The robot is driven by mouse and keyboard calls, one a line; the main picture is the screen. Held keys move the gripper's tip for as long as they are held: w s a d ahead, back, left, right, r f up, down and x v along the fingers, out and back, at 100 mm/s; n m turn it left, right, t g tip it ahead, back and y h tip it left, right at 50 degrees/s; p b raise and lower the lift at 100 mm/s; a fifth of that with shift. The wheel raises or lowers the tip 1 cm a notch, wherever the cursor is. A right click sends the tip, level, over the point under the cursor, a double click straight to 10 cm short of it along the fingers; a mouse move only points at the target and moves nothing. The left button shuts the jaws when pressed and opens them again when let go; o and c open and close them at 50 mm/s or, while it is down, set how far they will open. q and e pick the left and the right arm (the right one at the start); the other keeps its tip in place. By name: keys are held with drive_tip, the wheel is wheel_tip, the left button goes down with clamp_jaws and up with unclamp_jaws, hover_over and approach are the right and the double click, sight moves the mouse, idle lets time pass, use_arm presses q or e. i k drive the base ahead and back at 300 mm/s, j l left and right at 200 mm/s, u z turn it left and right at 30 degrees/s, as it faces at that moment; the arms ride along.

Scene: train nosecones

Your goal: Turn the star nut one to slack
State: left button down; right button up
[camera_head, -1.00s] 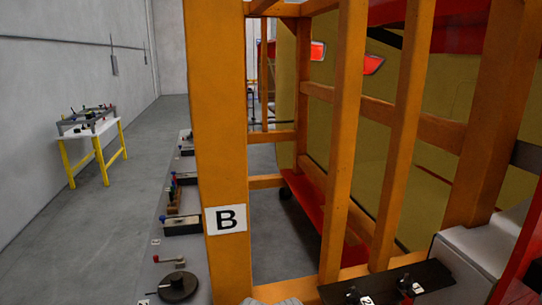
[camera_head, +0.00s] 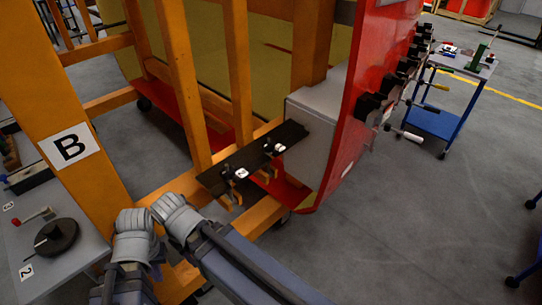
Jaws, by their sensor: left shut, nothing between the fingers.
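A dark plate (camera_head: 215,180) is fixed across the orange frame's lower rail, beside a grey box. Two small dark knobs with white tags stand on it, a nearer one (camera_head: 228,168) and a farther one (camera_head: 267,143). The nearer tag looks like a 2; the farther is too small to read, so I cannot tell for sure which is star nut one. My right gripper is not in view.
An orange post with a B sign (camera_head: 70,147) stands at left, by a grey bench (camera_head: 90,270) with a round dark disc (camera_head: 57,237). A red panel (camera_head: 350,140) with dark handles stands right of the plate. A blue cart (camera_head: 435,122) is beyond; the floor between is clear.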

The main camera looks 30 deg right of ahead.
sight(269, 149)
drive_tip(key=i+l+z, duration=0.1)
drive_tip(key=l+z, duration=0.2)
drive_tip(key=z, duration=0.15)
drive_tip(key=i+l+z, duration=0.1)
drive_tip(key=l+z, duration=0.15)
drive_tip(key=z, duration=0.15)
drive_tip(key=i+l+z, duration=0.15)
drive_tip(key=z, duration=0.3)
drive_tip(key=i+l, duration=0.05)
